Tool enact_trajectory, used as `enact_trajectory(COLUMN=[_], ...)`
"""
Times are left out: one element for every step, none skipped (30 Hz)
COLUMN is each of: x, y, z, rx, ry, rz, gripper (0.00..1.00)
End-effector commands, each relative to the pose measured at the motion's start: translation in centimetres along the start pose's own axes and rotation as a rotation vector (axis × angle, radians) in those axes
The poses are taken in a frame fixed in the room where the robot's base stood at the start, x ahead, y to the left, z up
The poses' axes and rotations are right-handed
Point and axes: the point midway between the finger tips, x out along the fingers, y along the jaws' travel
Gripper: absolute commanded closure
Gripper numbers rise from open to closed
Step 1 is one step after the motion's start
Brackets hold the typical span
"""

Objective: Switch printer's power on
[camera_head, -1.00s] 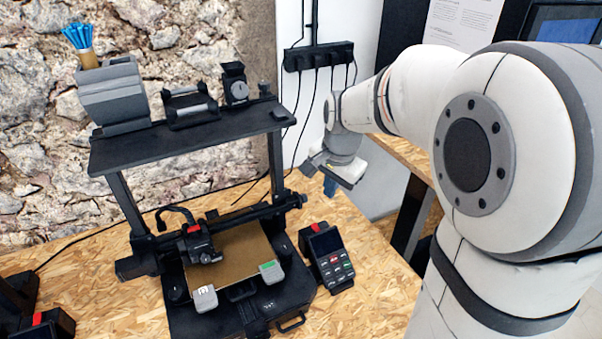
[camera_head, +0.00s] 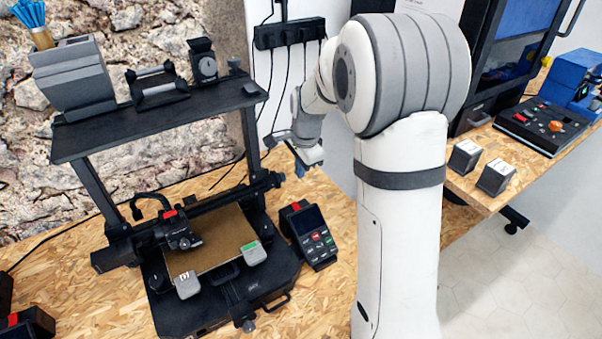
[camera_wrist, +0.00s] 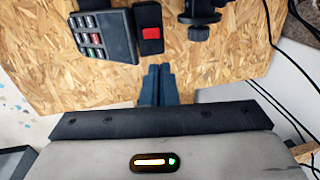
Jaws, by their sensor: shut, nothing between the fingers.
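The black 3D printer (camera_head: 237,306) stands on the chipboard table, with a tan bed (camera_head: 212,241) and a print head (camera_head: 178,232). A keypad unit with a screen (camera_head: 311,232) stands to its right; its keys also show upside down in the wrist view (camera_wrist: 92,35). Beside it is a small black box with a red switch (camera_wrist: 150,33), which shows in the head view as a red patch (camera_head: 296,206) behind the screen. My gripper (camera_wrist: 155,72) has its blue fingers shut and empty, pointing toward the switch box but apart from it. It also shows behind the keypad unit (camera_head: 299,170).
A shelf (camera_head: 150,122) above the printer carries a grey bin and small devices. A power strip (camera_head: 290,34) with hanging cables is on the wall behind. At right, a second table holds two small boxes (camera_head: 496,177) and a control panel (camera_head: 543,125).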

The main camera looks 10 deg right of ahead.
Motion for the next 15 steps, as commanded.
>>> enact_trajectory(x=[1.0, 1.6, 2.5, 3.2, 3.9, 4.7, 5.4, 6.0, 6.9, 7.4, 8.0, 8.7, 9.2, 9.6, 10.1], y=[0.1, 0.1, 0.1, 0.1, 0.1, 0.1, 0.1, 0.1, 0.1, 0.1, 0.1, 0.1, 0.1, 0.1, 0.1], z=[0.0, 0.0, 0.0, 0.0, 0.0, 0.0, 0.1, 0.0, 0.1, 0.0, 0.1, 0.0, 0.0, 0.0, 0.0], rx=[0.0, 0.0, -0.001, -0.001, -0.001, -0.001, -0.001, -0.001, -0.001, 0.0, 0.0, 0.0, 0.0, 0.001, 0.001], ry=[-0.002, -0.002, -0.002, -0.002, -0.002, -0.002, -0.002, -0.002, -0.002, -0.002, -0.002, -0.002, -0.002, -0.001, -0.001], rz=[0.005, 0.005, 0.005, 0.005, 0.006, 0.005, 0.006, 0.005, 0.006, 0.004, 0.005, 0.004, 0.004, 0.003, 0.003], gripper=[1.0, 1.0, 1.0, 1.0, 1.0, 1.0, 1.0, 1.0, 1.0, 1.0, 1.0, 1.0, 1.0, 1.0, 1.0])
